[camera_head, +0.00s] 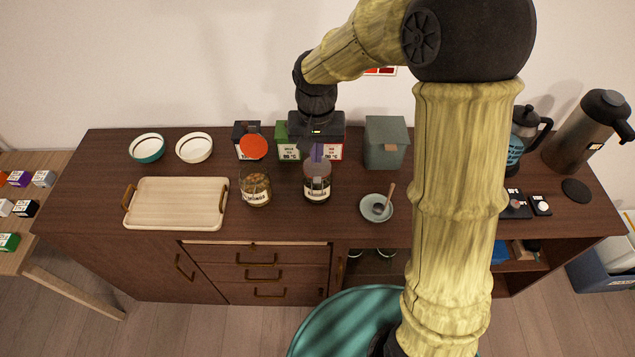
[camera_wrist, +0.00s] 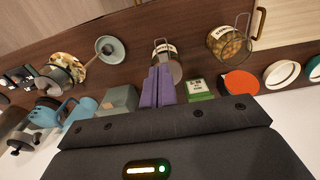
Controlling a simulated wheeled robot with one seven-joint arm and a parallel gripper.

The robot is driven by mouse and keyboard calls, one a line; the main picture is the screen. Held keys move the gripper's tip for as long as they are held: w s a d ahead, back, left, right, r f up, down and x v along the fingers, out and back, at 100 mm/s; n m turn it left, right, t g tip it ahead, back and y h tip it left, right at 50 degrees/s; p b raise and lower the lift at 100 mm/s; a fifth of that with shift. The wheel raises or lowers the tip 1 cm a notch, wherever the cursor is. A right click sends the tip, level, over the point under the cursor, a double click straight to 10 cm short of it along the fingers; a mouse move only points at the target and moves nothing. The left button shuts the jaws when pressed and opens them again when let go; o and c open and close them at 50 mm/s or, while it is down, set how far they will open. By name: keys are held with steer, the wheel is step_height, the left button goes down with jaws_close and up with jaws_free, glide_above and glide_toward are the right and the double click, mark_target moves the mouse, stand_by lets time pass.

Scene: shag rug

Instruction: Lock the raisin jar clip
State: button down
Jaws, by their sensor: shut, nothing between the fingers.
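The raisin jar (camera_head: 317,189) is a dark-filled glass jar with a pale label, standing on the brown sideboard. In the wrist view the raisin jar (camera_wrist: 170,66) is just beyond my fingertips, with a thin wire loop near its label. My gripper (camera_head: 317,158) points down at the top of this jar, its purple fingers shut and empty. The shut fingers also show in the wrist view (camera_wrist: 158,72). They overlap the jar in both views; I cannot tell whether they touch it. The clip's state is too small and partly hidden to tell.
A nut-filled jar (camera_head: 256,190) stands close on the left. A small saucer with a spoon (camera_head: 377,208) is on the right. Behind are a green canister (camera_head: 386,143), tea boxes and a red-orange disc (camera_head: 253,147). A wooden tray (camera_head: 175,203) lies left.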

mark_target(317, 196)
step_height(317, 196, down, 14)
steer(key=p, duration=0.3)
steer(key=shift+w, duration=0.15)
stand_by(0.4)
steer(key=shift+w+d, duration=0.1)
